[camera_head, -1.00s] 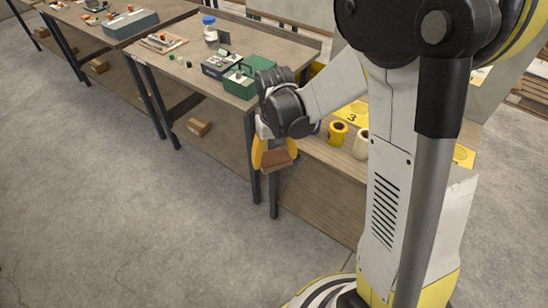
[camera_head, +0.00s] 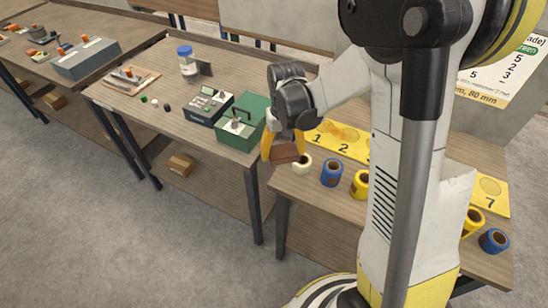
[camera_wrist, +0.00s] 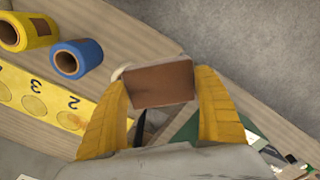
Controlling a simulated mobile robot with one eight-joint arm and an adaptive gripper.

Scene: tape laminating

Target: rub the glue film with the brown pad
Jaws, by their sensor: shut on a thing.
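The brown pad (camera_head: 286,153) is a small flat block. My gripper (camera_head: 284,148) is shut on it, with a yellow finger at each side. In the wrist view the pad (camera_wrist: 160,84) spans the gap between the fingertips (camera_wrist: 160,92). The pad is in the air by the left end of the right-hand table (camera_head: 320,203), just left of a cream tape roll (camera_head: 302,165) in the head view. I cannot pick out the glue film in either view. A wooden board with small items (camera_head: 131,80) lies on the left table (camera_head: 150,62), far from my gripper.
A green box (camera_head: 240,125), a dark box with a display (camera_head: 209,106) and a blue-lidded jar (camera_head: 187,62) stand on the left table. Blue (camera_head: 332,173) and yellow (camera_head: 360,185) tape rolls stand near a numbered yellow strip (camera_head: 340,140). A gap separates the tables.

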